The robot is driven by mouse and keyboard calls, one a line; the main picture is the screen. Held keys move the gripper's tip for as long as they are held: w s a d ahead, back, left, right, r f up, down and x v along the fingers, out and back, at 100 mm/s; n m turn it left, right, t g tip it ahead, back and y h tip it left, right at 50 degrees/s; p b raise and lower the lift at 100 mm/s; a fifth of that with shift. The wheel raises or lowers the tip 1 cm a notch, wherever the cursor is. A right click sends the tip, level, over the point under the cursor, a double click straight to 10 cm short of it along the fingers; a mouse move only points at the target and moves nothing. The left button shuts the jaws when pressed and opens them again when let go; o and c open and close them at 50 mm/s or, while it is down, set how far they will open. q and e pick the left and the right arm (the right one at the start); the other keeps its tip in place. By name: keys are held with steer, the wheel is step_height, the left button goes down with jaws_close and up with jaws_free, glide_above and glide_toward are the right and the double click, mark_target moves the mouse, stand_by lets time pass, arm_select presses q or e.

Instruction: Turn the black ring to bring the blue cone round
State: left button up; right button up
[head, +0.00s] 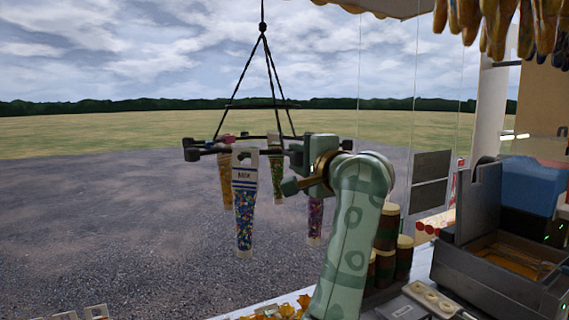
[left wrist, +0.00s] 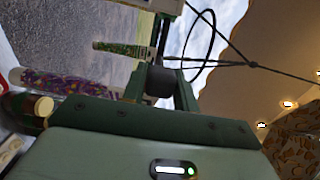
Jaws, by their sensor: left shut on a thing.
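The black ring (head: 205,151) hangs level from black cords, with knobbed stubs around its rim and cones hanging below. The cone with blue bands and mostly blue sweets (head: 244,212) hangs at the near side, just left of my left gripper (head: 293,167). An orange cone (head: 225,178), a green cone (head: 277,178) and a purple cone (head: 314,218) hang around it. My left gripper is shut at the ring's right side. In the left wrist view, a black knob (left wrist: 159,82) sits between its fingers. The green cone (left wrist: 122,48) and purple cone (left wrist: 70,86) show there too.
The counter (head: 270,303) runs along the bottom with orange sweets on it. Brown jars (head: 393,258) and a grey machine with a tray (head: 500,275) stand at the right. Bags hang at top right. Open air lies left of the ring.

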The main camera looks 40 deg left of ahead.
arm_select(q)
steer(key=w+d+p, duration=0.3)
steer(key=w+p, duration=0.1)
steer(key=w, duration=0.9)
steer(key=shift+w+d, duration=0.15)
steer(key=shift+d, duration=0.1)
steer(key=o, duration=0.7)
steer(key=b+v, duration=0.3)
steer(key=v, duration=0.7)
